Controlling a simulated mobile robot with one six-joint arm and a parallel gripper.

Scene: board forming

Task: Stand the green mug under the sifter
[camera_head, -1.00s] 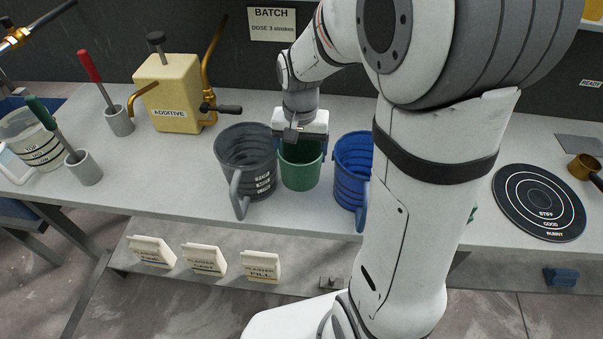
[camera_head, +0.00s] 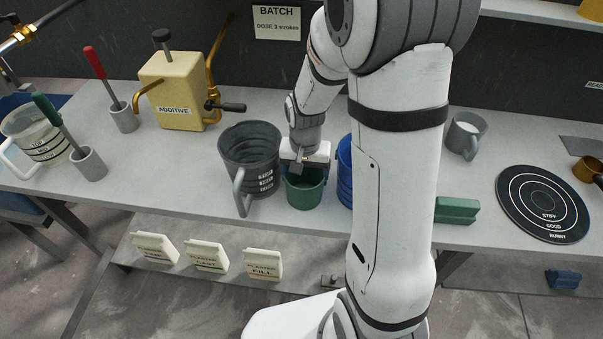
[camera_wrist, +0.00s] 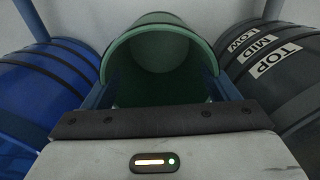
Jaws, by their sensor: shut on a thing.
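The green mug (camera_head: 304,194) stands upright near the front edge of the table, between a dark grey jug and a blue jug. My gripper (camera_head: 304,166) is shut on it from above. In the wrist view the green mug (camera_wrist: 160,27) sits between my two fingers, with its round mouth facing the camera. Its base is not clearly seen, so I cannot tell whether it touches the table. I cannot make out the sifter in either view.
The grey jug (camera_head: 250,160) is close on the left; the blue jug (camera_head: 345,172), partly hidden by my arm, is close on the right. Further right are a green block (camera_head: 457,209), a grey cup (camera_head: 466,134) and a ringed black disc (camera_head: 543,203). A yellow additive dispenser (camera_head: 172,90) stands back left.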

